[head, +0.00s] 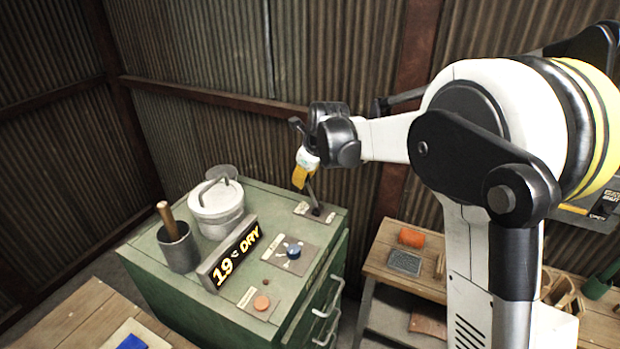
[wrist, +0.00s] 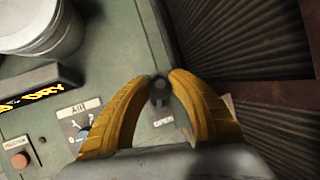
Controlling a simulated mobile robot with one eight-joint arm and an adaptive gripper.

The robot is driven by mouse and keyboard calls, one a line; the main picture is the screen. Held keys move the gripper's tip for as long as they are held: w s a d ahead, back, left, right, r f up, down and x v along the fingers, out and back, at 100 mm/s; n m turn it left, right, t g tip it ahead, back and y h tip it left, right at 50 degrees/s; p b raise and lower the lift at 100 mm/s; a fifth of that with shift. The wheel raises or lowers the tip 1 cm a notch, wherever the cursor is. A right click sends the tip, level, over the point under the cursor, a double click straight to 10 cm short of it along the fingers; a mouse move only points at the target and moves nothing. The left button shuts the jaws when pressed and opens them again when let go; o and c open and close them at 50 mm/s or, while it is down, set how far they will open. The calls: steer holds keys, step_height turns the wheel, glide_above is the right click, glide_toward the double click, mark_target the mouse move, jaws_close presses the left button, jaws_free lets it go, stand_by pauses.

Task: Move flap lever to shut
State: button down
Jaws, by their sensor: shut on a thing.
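The flap lever (head: 311,192) stands on a plate at the back right of the green cabinet top (head: 185,258). My gripper (head: 300,178) has come down on it from above. In the wrist view my yellow fingers (wrist: 161,80) are closed around the dark lever end (wrist: 160,92). A label by the lever reads "OPEN" in the wrist view; the rest of its plate is hidden by my fingers. In the head view the lever looks tilted, its upper part meeting my fingertips.
A blue knob (head: 294,251), an orange button (head: 261,302), a lidded white pot (head: 216,207) and a grey cup with a wooden handle (head: 179,248) are on the cabinet. A corrugated wall (head: 220,100) stands close behind.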

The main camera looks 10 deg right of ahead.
steer(key=shift+w+a, duration=0.3)
steer(key=shift+a, duration=0.1)
steer(key=c, duration=1.2)
jaws_free()
steer(key=shift+a, duration=0.1)
steer(key=shift+o, duration=0.3)
steer(key=shift+f, duration=0.1)
steer(key=v, duration=1.2)
